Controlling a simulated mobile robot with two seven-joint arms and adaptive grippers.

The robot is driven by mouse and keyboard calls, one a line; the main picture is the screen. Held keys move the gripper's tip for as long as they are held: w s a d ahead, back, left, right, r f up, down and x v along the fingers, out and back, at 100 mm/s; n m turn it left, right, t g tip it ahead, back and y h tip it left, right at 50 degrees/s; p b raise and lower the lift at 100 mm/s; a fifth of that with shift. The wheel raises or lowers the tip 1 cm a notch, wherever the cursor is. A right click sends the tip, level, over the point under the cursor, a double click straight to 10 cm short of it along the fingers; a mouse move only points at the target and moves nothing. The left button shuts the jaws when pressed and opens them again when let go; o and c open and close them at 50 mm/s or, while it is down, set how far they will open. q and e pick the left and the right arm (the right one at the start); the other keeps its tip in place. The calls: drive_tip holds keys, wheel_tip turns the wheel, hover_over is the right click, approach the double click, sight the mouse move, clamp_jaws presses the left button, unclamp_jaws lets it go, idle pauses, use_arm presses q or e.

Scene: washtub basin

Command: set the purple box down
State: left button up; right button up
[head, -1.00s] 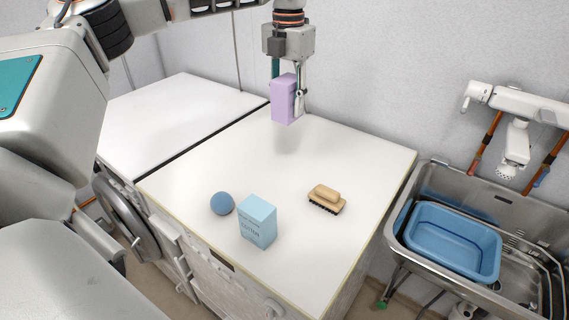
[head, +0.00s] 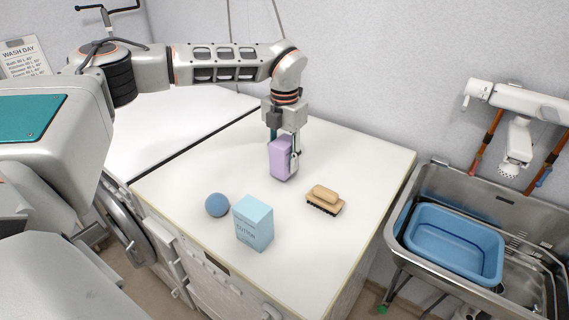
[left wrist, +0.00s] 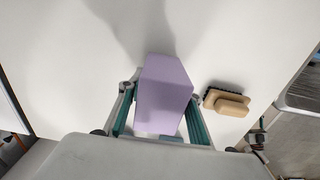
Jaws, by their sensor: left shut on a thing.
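The purple box (head: 281,160) is upright in my left gripper (head: 284,150), low over the white machine top. Whether its base touches the surface I cannot tell. In the left wrist view, the purple box (left wrist: 163,92) sits between the two teal-lined fingers of my left gripper (left wrist: 160,118), which is shut on it. My right gripper is not in view.
A scrubbing brush (head: 325,199) lies right of the box. A light blue carton (head: 254,225) and a blue ball (head: 217,205) are nearer the front edge. A steel sink with a blue basin (head: 455,243) stands at the right. The back right top (head: 365,155) is clear.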

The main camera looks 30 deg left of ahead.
use_arm(q)
drive_tip(key=shift+f, duration=0.9)
drive_tip(key=shift+r, duration=0.15)
drive_tip(key=o, duration=1.2)
drive_tip(key=shift+f, duration=0.2)
